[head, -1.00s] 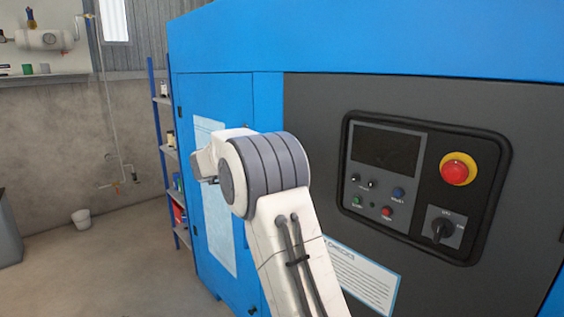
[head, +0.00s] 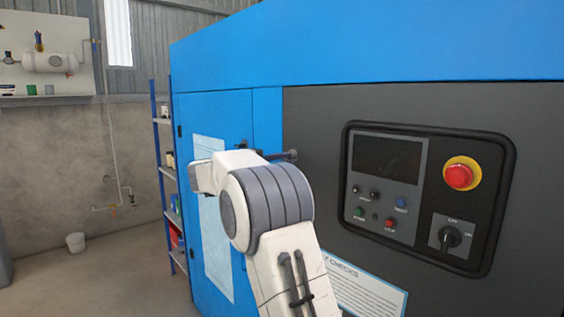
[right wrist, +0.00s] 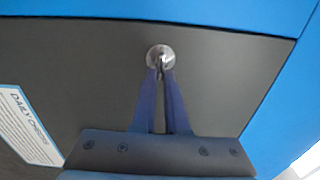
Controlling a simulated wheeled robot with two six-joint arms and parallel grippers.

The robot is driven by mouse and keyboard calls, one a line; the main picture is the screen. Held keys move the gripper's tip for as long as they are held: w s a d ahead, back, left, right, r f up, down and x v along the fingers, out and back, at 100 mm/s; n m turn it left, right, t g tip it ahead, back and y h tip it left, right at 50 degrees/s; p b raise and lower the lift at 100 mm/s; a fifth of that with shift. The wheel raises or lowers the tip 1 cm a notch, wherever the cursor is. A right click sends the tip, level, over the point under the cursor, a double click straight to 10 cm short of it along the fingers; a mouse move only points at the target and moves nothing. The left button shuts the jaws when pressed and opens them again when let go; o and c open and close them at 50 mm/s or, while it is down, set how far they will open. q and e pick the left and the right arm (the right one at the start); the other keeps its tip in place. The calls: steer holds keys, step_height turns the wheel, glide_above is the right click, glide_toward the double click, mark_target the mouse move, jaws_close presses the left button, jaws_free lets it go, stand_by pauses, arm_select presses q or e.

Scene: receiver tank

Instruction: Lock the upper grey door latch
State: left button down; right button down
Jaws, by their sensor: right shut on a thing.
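The upper latch (right wrist: 160,56) is a round metal disc with a small raised wing, on the dark grey door (right wrist: 95,75) in the right wrist view. My right gripper (right wrist: 160,73) reaches it with two blue fingers. Their tips are closed together on the wing, which lies in line with the fingers in that view. In the head view the end of my right gripper (head: 289,155) meets the left edge area of the grey door (head: 322,120). The latch itself is hidden or too small to tell there. My left gripper is not in view.
A control panel (head: 430,195) with a red emergency button (head: 458,176) and a rotary switch is on the grey door, right of my arm. A white notice (head: 370,295) is below it. A blue cabinet door (head: 215,115) and a shelf rack (head: 165,170) are left.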

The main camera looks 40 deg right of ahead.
steer(key=c, duration=0.9)
jaws_free()
steer(key=shift+c, duration=0.2)
steer(key=shift+a, duration=0.1)
steer(key=a+b, duration=0.1)
steer(key=a, duration=0.9)
steer(key=shift+s, duration=0.45)
steer(key=shift+a, duration=0.1)
